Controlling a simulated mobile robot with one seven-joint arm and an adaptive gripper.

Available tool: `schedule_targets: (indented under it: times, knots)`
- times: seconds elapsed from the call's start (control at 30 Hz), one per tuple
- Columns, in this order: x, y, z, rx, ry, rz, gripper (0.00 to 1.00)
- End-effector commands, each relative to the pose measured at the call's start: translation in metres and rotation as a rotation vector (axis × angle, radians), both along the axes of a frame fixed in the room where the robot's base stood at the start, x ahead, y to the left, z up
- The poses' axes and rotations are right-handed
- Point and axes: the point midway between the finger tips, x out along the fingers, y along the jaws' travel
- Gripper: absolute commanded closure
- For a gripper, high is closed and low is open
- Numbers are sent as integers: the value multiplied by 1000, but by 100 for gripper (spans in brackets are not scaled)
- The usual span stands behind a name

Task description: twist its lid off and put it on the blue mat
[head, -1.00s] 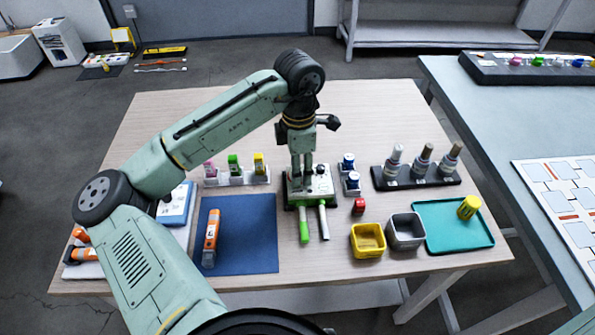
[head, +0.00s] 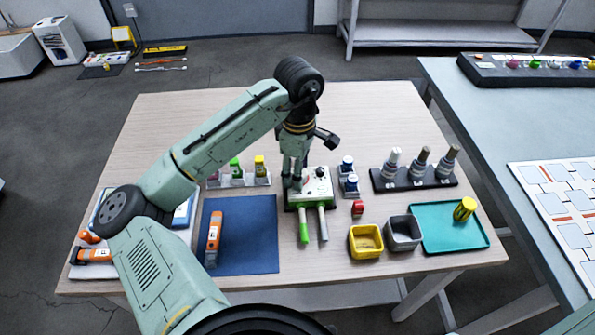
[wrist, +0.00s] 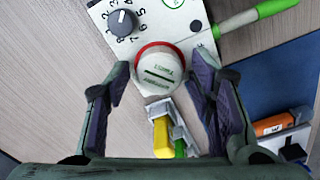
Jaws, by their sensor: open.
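In the wrist view a round white lid (wrist: 158,68) with slots and small print on top, ringed in red, lies between the fingers of my gripper (wrist: 158,78). The fingers are open, one on each side, with a gap to the lid. In the head view my gripper (head: 291,184) points down at the left side of a white instrument box (head: 319,183); it hides the lid there. The blue mat (head: 245,240) lies left of the box, with an orange-and-grey tool (head: 213,238) on its left part. The mat also shows in the wrist view (wrist: 285,75).
Green and white handles (head: 304,226) stick out in front of the box. A holder (head: 238,179) with coloured pieces stands behind the mat. Yellow (head: 366,241) and grey (head: 404,233) bins and a teal tray (head: 450,234) are at right. The mat's right part is bare.

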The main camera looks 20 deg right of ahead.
Motion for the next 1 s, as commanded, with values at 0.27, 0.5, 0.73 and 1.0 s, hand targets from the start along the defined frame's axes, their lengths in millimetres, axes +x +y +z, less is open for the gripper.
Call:
schedule_targets:
  times: [0.27,0.5,0.73,1.0]
  knots:
    - [0,0,0,1,-1,-106,51]
    - [0,0,0,1,-1,-109,51]
    - [0,0,0,-1,1,-108,51]
    - [0,0,0,1,-1,-107,57]
